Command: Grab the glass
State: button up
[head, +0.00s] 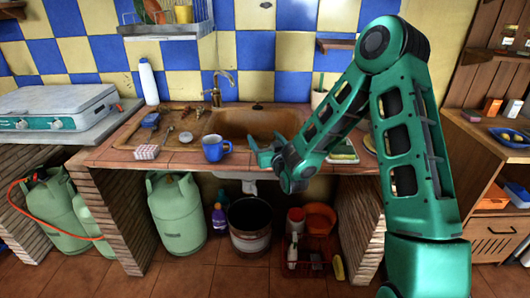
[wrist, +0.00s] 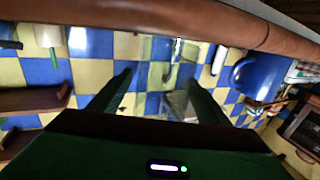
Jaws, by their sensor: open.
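In the wrist view, which is upside down, a pale see-through shape (wrist: 158,50) shows between and beyond my fingertips; it looks like the glass, but its outline is faint. I cannot make out a glass in the head view, where my gripper covers part of the counter front. My gripper (head: 257,154) is open, low over the counter's front edge, just right of the blue mug (head: 212,149). In the wrist view my gripper's two fingers (wrist: 161,78) stand apart with no visible contact on anything. The mug also shows in the wrist view (wrist: 258,76), outside the fingers.
The sink basin (head: 232,123) and tap (head: 216,90) lie behind my gripper. A checked box (head: 147,152) and small utensils are left of the mug. A white bottle (head: 148,82) stands at the back left. A plant pot (head: 318,98) stands behind my arm.

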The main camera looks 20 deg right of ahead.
jog(key=shift+w, duration=0.65)
jog(key=c, duration=1.2)
jog(key=shift+r, duration=0.1)
jog(key=shift+c, duration=0.2)
